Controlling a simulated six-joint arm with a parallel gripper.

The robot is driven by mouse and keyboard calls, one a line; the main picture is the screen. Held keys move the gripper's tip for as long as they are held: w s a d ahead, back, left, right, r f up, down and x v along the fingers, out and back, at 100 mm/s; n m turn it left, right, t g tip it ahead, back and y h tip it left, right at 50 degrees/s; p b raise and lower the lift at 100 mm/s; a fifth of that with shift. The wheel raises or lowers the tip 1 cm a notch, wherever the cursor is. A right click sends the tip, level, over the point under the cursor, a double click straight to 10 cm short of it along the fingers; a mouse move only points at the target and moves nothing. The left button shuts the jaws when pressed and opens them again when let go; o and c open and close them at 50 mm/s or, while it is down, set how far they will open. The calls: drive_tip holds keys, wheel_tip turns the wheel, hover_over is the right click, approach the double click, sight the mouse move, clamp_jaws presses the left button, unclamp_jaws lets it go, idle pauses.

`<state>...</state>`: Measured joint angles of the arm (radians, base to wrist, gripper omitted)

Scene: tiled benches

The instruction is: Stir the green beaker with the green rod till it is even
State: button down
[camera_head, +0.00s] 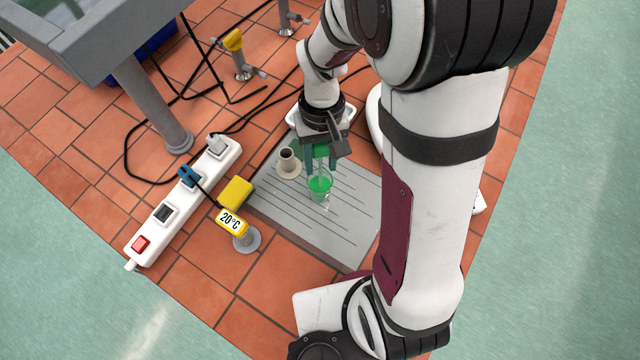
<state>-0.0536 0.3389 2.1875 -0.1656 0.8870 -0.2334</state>
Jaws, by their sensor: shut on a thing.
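The green beaker (320,190) is a small clear vessel with bright green liquid in it. It stands on the grey ridged mat (345,235) in the middle of the bench. My gripper (321,160) points down just above the beaker and is shut on the green rod (321,150). Only a green part of the rod shows between the fingers. The rod's lower end is hidden by the fingers and the beaker, so I cannot tell how deep it reaches. I cannot tell from here whether the liquid is even.
A small holder with a dark opening (287,156) stands close left of the beaker. A yellow block (236,193), a "20°C" display (232,222) and a white power strip (184,200) lie further left. Black cables (262,108) cross the tiles behind. The mat's front is clear.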

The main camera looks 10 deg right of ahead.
sight(321, 150)
drive_tip(key=shift+r, duration=3.9)
drive_tip(key=shift+r, duration=2.5)
